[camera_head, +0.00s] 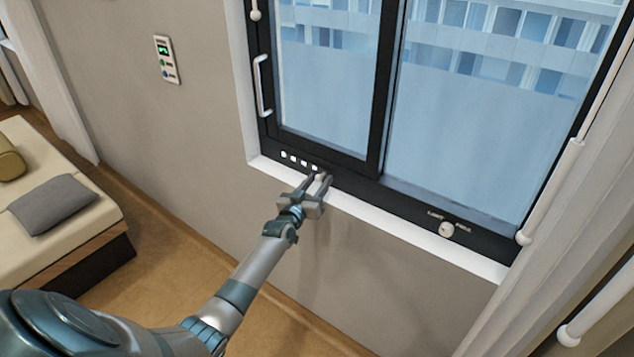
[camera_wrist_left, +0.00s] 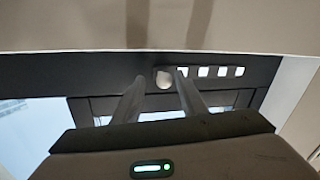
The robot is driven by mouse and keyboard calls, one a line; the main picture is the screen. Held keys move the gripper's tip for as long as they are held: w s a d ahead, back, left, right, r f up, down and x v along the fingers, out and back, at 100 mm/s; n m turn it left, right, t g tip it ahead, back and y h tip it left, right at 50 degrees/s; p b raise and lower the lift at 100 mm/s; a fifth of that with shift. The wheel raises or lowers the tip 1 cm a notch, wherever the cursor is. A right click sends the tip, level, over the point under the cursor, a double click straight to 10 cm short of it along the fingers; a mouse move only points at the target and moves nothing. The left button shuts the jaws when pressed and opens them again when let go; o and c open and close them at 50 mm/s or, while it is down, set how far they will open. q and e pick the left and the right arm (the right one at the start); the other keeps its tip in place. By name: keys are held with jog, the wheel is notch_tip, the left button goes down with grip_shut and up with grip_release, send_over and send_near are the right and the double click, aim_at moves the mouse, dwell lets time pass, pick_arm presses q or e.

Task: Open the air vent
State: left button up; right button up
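The air vent is a row of small white slots (camera_head: 299,161) in the dark bottom rail of the window. A small pale knob (camera_head: 320,177) sits at the right end of the row. The slots (camera_wrist_left: 210,71) and the knob (camera_wrist_left: 164,78) also show in the left wrist view. My left gripper (camera_head: 319,177) is at the rail, its fingers apart. In the left wrist view the fingertips (camera_wrist_left: 160,78) stand either side of the knob, with a gap on the left; contact on the right is unclear. My right gripper is out of view.
A round knob (camera_head: 447,230) with small labels sits farther right on the frame. A white sill (camera_head: 400,229) runs below the window. A white window handle (camera_head: 263,86), a wall panel (camera_head: 167,59), a bed (camera_head: 70,240) and a curtain (camera_head: 545,235) are around.

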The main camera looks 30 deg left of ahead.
pick_arm(q)
jog(key=shift+a, duration=0.1)
